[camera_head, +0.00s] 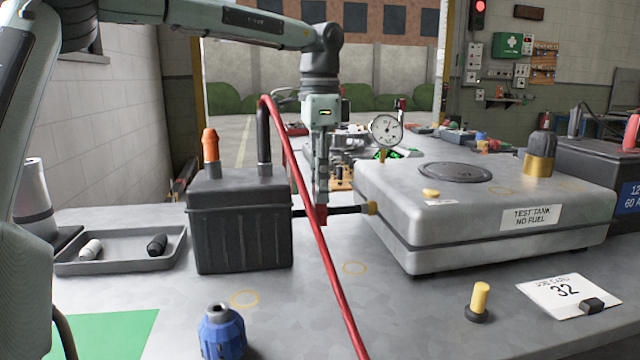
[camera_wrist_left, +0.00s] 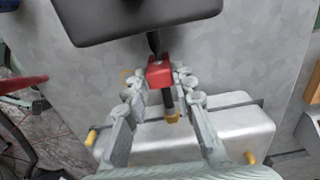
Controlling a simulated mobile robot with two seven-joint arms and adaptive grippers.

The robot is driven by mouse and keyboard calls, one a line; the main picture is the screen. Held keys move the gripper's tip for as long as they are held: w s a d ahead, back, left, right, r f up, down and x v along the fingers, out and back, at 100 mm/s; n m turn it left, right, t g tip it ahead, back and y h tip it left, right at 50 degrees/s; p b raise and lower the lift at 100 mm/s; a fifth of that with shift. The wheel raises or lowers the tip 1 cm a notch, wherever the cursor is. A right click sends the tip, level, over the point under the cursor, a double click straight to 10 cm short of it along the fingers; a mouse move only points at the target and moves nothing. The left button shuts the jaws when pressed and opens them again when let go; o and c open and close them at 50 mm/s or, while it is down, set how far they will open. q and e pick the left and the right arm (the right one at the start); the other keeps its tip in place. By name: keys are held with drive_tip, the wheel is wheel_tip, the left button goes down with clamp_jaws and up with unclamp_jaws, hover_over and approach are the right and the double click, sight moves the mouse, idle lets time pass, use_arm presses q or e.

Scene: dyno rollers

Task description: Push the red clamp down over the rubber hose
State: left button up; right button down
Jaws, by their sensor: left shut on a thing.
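My left gripper (camera_head: 321,198) points straight down between the black canister (camera_head: 240,225) and the grey test tank (camera_head: 490,205). It is shut on the red clamp (camera_head: 319,214), which shows between the fingertips in the left wrist view (camera_wrist_left: 160,68). The black rubber hose (camera_head: 348,210) runs level from the canister to the tank's brass fitting (camera_head: 372,208). The clamp is at the hose, partly behind a red cable in the head view. I cannot tell how far it sits over the hose. My right gripper is not in view.
The red cable (camera_head: 335,285) slants across the front of the gripper. A pressure gauge (camera_head: 386,129) stands close to its right. A grey tray (camera_head: 125,262), a blue connector (camera_head: 221,333) and a yellow-topped peg (camera_head: 479,300) stand on the bench. The front middle is mostly clear.

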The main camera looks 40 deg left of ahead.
use_arm(q)
drive_tip(key=shift+f, duration=0.1)
drive_tip(key=o, duration=1.1)
wheel_tip(320, 180, up, 12)
drive_tip(key=shift+f, duration=0.1)
